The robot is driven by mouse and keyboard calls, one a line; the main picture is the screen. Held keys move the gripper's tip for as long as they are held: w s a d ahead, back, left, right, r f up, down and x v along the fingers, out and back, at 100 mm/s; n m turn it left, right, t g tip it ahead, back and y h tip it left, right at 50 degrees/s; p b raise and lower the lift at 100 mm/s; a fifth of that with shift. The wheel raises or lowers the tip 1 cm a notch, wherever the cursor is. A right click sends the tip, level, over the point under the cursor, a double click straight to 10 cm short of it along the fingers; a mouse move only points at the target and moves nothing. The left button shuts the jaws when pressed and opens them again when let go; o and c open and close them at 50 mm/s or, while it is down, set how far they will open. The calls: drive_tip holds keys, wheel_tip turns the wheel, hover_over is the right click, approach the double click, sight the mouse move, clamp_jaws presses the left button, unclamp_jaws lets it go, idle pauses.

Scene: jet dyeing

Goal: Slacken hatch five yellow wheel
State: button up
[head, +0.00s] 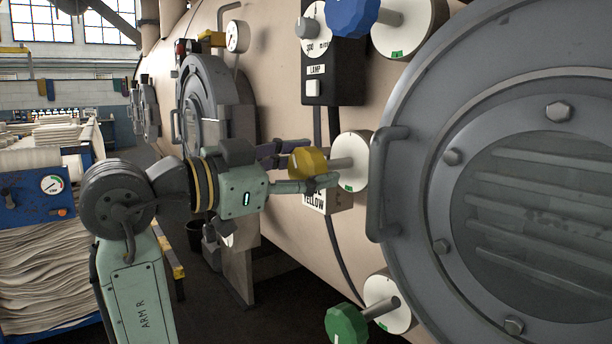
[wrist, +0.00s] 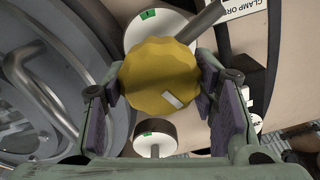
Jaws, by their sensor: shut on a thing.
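The yellow wheel (head: 307,161) sits on a grey stem in front of a white round plate (head: 352,161) with a green mark, beside the large round hatch (head: 540,190). In the wrist view the yellow wheel (wrist: 161,77) has a scalloped rim and a pale mark on its face. My gripper (head: 300,170) is shut on the yellow wheel, with one finger pad on each side of it in the wrist view (wrist: 160,88).
A blue wheel (head: 352,14) stands above and a green wheel (head: 346,325) below, both on stems. A black lamp box (head: 333,75) is fixed above the yellow wheel. The hatch handle (head: 384,185) sticks out just right of the white plate. A blue cart with cloth (head: 40,200) stands at left.

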drive_tip(key=m, duration=0.2)
drive_tip(key=m+b, duration=0.1)
drive_tip(key=m, duration=0.1)
drive_tip(key=shift+s+f+m+b, duration=0.1)
drive_tip(key=shift+f+m+b, duration=0.1)
drive_tip(key=shift+m+b, duration=0.15)
drive_tip(key=shift+m, duration=0.25)
drive_tip(key=o, duration=1.2)
drive_tip(key=shift+r, duration=0.1)
drive_tip(key=shift+c, duration=0.2)
drive_tip(key=v, duration=1.2)
